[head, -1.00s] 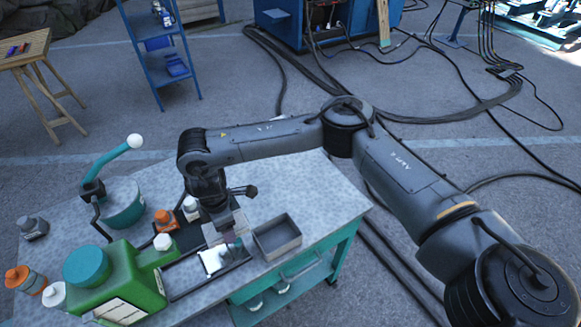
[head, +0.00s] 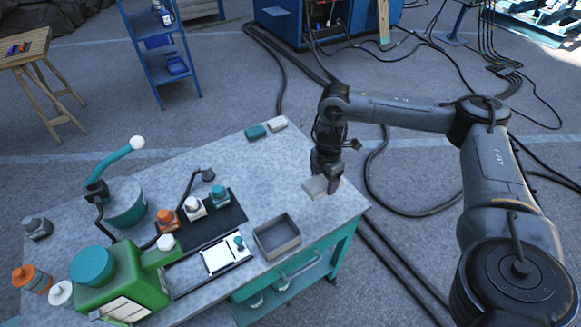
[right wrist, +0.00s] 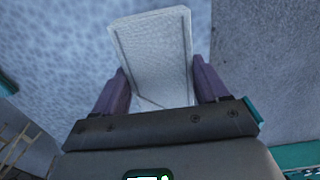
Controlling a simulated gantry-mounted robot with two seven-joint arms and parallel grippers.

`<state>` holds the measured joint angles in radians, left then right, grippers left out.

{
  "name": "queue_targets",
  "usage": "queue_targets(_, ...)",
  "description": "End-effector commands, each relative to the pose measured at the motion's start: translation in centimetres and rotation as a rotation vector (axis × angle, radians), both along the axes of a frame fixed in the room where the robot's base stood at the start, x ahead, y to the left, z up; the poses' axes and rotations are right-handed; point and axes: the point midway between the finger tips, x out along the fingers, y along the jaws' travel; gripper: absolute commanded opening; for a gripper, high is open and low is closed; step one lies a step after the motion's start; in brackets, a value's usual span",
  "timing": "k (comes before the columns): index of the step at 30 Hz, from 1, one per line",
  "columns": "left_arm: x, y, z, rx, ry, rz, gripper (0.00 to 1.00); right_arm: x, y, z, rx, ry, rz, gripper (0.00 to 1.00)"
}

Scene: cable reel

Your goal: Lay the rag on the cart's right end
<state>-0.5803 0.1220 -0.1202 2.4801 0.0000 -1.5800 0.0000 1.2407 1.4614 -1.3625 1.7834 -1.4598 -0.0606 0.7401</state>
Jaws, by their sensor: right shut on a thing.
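The rag (head: 314,187) is a pale, folded, flat piece at the right end of the cart's grey speckled top (head: 285,180). My right gripper (head: 326,186) is shut on it, pointing down. In the right wrist view the rag (right wrist: 155,55) sits between the two purple fingers (right wrist: 160,92), its far part reaching out over the cart top. I cannot tell whether its underside touches the top. The cart's right edge is close beside it. My left gripper is not in view.
An open grey bin (head: 277,237) stands at the cart's front edge. Left of it are a white plate with a teal knob (head: 222,256), several small bottles (head: 195,207) and a green machine (head: 120,285). Teal and pale blocks (head: 257,132) lie at the back edge. The top between is clear.

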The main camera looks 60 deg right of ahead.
Motion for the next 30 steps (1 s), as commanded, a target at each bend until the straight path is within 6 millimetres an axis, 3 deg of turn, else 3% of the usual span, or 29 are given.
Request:
queue_targets(8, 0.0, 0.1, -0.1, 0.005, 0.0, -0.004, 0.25, 0.8, -0.3, -0.8, 0.001, 0.0, -0.004, 0.43)
queue_targets(21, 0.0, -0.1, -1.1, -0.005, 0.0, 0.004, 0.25, 8.6, -2.0, -5.6, 0.001, 0.0, -0.004, 0.43)
queue_targets(30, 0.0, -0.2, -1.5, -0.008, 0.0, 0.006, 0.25, 11.0, -2.6, -7.1, 0.0, 0.0, -0.002, 0.43)
